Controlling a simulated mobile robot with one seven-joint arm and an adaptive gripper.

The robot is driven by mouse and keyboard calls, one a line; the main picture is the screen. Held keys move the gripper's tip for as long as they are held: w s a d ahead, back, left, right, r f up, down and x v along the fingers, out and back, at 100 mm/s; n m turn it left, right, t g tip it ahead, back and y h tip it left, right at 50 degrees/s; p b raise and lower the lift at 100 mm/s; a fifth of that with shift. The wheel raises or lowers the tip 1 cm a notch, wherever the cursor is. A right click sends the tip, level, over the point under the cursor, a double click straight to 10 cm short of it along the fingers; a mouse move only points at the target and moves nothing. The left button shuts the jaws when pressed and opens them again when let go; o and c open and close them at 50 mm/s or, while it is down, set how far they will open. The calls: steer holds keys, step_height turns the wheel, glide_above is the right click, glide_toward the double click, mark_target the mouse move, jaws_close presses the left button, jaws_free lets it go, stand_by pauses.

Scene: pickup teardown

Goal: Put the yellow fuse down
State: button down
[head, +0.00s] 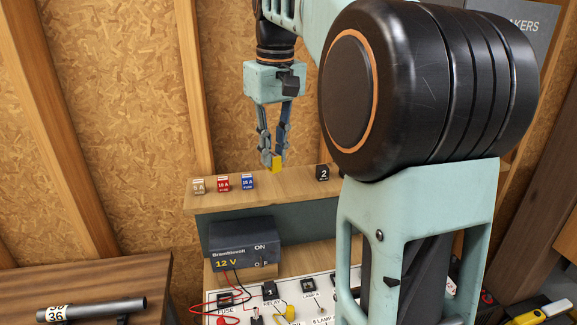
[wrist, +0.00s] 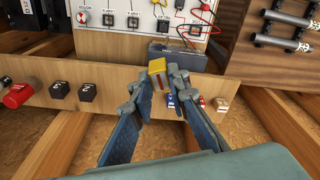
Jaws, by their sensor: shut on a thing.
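The yellow fuse (head: 276,162) is between the fingertips of my gripper (head: 272,154), which is shut on it. In the head view it is at the height of the wooden shelf's (head: 300,186) back edge; I cannot tell whether it touches the shelf. A beige fuse (head: 198,186), a red fuse (head: 223,184) and a blue fuse (head: 247,182) stand in a row on the shelf, left of my gripper.
A black block marked 2 (head: 322,172) stands on the shelf to the right. Below are a dark 12 V power box (head: 243,245) and a white board (head: 325,290) with switches and wires. The shelf between the blue fuse and the black block looks clear.

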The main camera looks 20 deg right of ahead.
steer(key=w+d+f+p, duration=0.1)
steer(key=w+f, duration=0.1)
steer(key=w, duration=0.1)
steer(key=w+d+f, duration=0.1)
steer(key=w+f, duration=0.2)
steer(key=w+f+p, duration=0.1)
steer(key=w+f, duration=0.1)
steer(key=w, duration=0.1)
steer(key=shift+w+d+f+p, duration=0.2)
steer(key=shift+w+d+p, duration=0.1)
steer(key=shift+w+d, duration=0.1)
steer(key=shift+w+d+f, duration=0.1)
steer(key=shift+w+f, duration=0.25)
steer(key=shift+f, duration=0.15)
steer(key=shift+w+f+p, duration=0.15)
steer(key=shift+f+p, duration=0.15)
steer(key=shift+f, duration=1.4)
steer(key=shift+f, duration=0.1)
steer(key=shift+f, duration=0.1)
steer(key=c, duration=1.8)
jaws_free()
steer(key=shift+c, duration=0.2)
